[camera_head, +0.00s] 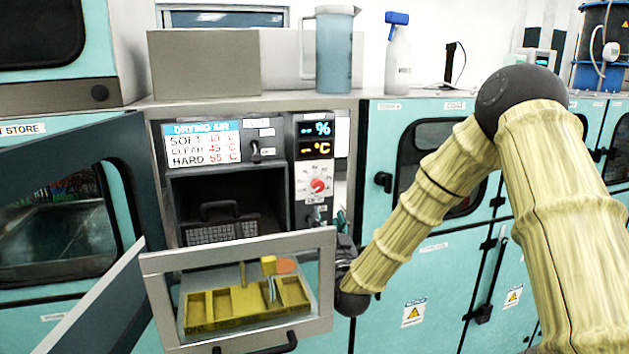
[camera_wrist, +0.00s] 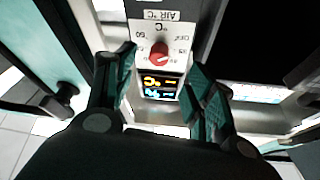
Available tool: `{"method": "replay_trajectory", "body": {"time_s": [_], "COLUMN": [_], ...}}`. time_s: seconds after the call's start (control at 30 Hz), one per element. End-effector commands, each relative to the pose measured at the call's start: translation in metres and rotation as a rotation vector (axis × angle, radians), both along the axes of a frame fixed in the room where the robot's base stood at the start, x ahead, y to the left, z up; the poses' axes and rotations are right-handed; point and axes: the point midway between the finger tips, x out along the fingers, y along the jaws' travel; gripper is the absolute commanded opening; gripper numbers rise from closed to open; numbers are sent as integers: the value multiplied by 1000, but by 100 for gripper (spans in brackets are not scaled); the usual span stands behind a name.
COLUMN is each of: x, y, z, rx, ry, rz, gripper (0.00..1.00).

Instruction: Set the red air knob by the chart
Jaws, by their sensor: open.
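The red air knob (camera_head: 318,186) sits on a white dial on the narrow control panel, below a display (camera_head: 315,138) showing dashes with % and °C. The chart (camera_head: 202,145) is left of it, headed "DRYING AIR", and seems to read soft 40, clean 45, hard 55 °C. In the wrist view the red knob (camera_wrist: 158,53) appears upside down, between and beyond the fingertips of my gripper (camera_wrist: 160,68). My gripper is open, with teal pads on either side and nothing held. In the head view its fingers (camera_head: 341,222) are mostly hidden beside the panel.
Left of the panel is an open drying bay with a dark basket (camera_head: 222,222). A framed window (camera_head: 240,250) stands in front, with a yellow compartment tray (camera_head: 215,318) seen through it. An open door (camera_head: 70,190) is at left. A jug (camera_head: 334,60) and spray bottle (camera_head: 397,65) stand above.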

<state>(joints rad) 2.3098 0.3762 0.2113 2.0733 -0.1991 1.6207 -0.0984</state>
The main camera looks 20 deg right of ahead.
Motion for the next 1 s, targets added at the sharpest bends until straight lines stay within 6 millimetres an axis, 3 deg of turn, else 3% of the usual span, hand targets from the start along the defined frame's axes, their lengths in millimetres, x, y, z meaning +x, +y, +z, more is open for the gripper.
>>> {"method": "replay_trajectory", "body": {"time_s": [0.27, 0.7, 1.0], "x": [14, 78, 100], "y": [-5, -8, -9], "z": [22, 47, 53], "rx": [3, 3, 2], "ry": [-31, -29, -27], "rz": [-8, -7, -6], "gripper": [54, 54, 54]}}
